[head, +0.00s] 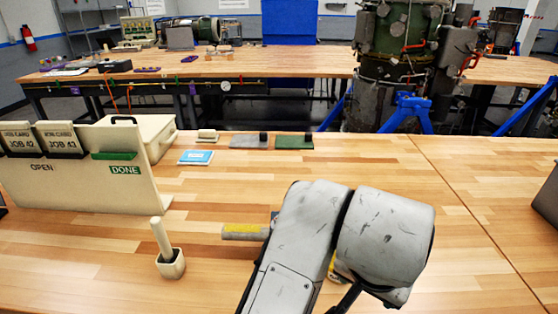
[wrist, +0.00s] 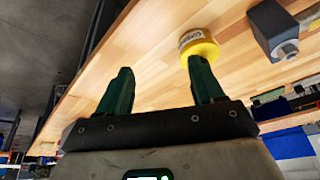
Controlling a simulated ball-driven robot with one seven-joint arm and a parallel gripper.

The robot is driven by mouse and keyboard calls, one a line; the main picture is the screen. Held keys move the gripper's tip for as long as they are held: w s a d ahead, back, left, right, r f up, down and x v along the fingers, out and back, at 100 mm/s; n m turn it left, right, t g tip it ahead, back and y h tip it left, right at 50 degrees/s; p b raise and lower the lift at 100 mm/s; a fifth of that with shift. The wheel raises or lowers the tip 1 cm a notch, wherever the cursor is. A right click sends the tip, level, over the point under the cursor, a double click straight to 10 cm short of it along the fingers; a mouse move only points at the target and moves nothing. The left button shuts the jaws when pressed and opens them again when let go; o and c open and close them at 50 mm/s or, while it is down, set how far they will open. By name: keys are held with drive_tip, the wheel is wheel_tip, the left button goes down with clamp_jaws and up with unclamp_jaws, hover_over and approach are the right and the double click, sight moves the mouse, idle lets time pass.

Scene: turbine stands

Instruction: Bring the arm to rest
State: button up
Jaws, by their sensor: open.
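My arm (head: 310,235) reaches over the wooden bench in the head view, its grey links bent above the front middle. My gripper (wrist: 160,78) shows in the wrist view with its two green fingers spread apart and nothing between them. It is hidden behind the arm in the head view. A yellow round thing with a white label (wrist: 198,44) appears just beyond the right fingertip; I cannot tell whether they touch.
A dark block with a metal end (wrist: 277,30) shows in the wrist view.

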drive_tip(key=w+d+f+n+t+h, duration=0.2)
drive_tip(key=d, duration=1.1)
drive_tip(key=s+d+f+n, duration=0.2)
drive_tip(key=s+d+f, duration=0.2)
drive_tip(key=d+f, duration=0.15)
drive_tip(key=s+a+f+n+g+y, duration=0.1)
drive_tip(key=s+a+f+g+y, duration=0.1)
drive_tip(key=s+f, duration=0.7)
drive_tip(key=s+a+f+n+g+y, duration=0.1)
drive_tip(key=s+a+f+g+y, duration=0.1)
drive_tip(key=s+f, duration=0.7)
drive_tip(key=shift+s+a+f+n+g, duration=0.35)
drive_tip(key=shift+s+a, duration=0.2)
drive_tip(key=shift+s, duration=0.7)
